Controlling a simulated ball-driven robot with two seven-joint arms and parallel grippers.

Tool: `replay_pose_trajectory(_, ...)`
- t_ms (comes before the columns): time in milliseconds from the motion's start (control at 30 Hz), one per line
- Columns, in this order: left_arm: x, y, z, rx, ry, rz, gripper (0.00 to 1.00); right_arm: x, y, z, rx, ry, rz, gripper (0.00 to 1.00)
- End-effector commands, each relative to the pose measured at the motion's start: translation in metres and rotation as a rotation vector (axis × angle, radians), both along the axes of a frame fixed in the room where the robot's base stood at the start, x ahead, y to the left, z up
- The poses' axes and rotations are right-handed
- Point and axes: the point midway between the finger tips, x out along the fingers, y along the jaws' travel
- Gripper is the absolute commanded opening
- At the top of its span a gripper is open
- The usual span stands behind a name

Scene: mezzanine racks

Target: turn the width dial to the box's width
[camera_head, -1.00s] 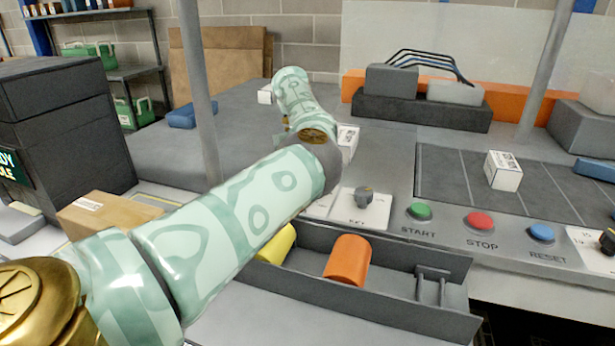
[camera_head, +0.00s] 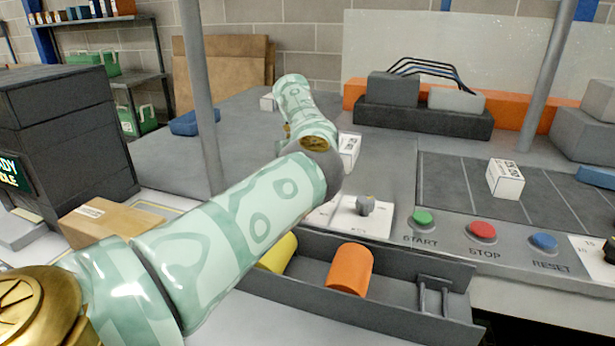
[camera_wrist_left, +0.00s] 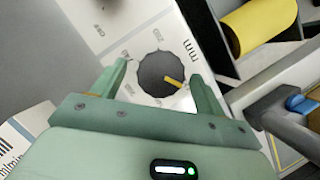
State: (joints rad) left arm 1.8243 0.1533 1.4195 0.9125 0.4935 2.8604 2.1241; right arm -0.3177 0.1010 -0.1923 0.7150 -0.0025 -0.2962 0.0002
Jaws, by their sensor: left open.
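In the left wrist view, a dark round dial (camera_wrist_left: 156,76) with a yellow pointer sits on a white plate (camera_wrist_left: 130,30) marked with numbers and "mm". The pointer aims to the lower right. My left gripper (camera_wrist_left: 158,70) is open, its fingers on either side of the dial. I cannot tell if they touch it. In the head view my arm hides this gripper and probably this dial. A cardboard box (camera_head: 112,224) with a white label lies at the left. A small white labelled box (camera_head: 505,180) stands on the dark grid at the right. My right gripper is out of view.
A second knob (camera_head: 365,206) sits on a white plate beside the green START button (camera_head: 422,218). A grey tray (camera_head: 410,311) in front holds a yellow cylinder (camera_head: 278,254) and an orange cylinder (camera_head: 350,270). A grey post (camera_head: 203,110) rises behind my arm.

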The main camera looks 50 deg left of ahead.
Motion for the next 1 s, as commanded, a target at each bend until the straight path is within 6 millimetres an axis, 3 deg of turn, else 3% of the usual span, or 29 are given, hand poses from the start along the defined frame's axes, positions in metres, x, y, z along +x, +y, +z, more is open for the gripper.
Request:
replay_pose_trajectory(233, 0.004, 0.017, 0.043, -0.002, -0.006, 0.0, 0.73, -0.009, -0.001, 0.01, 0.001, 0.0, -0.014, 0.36)
replay_pose_trajectory(400, 0.006, 0.024, 0.059, -0.001, -0.001, -0.001, 0.73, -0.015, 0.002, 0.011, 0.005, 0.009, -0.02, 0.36)
replay_pose_trajectory(700, 0.007, 0.026, 0.066, 0.0, -0.001, 0.001, 0.73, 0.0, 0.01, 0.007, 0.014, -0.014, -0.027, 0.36)
replay_pose_trajectory(1000, 0.008, 0.026, 0.065, 0.0, -0.001, 0.001, 0.73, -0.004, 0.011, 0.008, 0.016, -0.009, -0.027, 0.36)
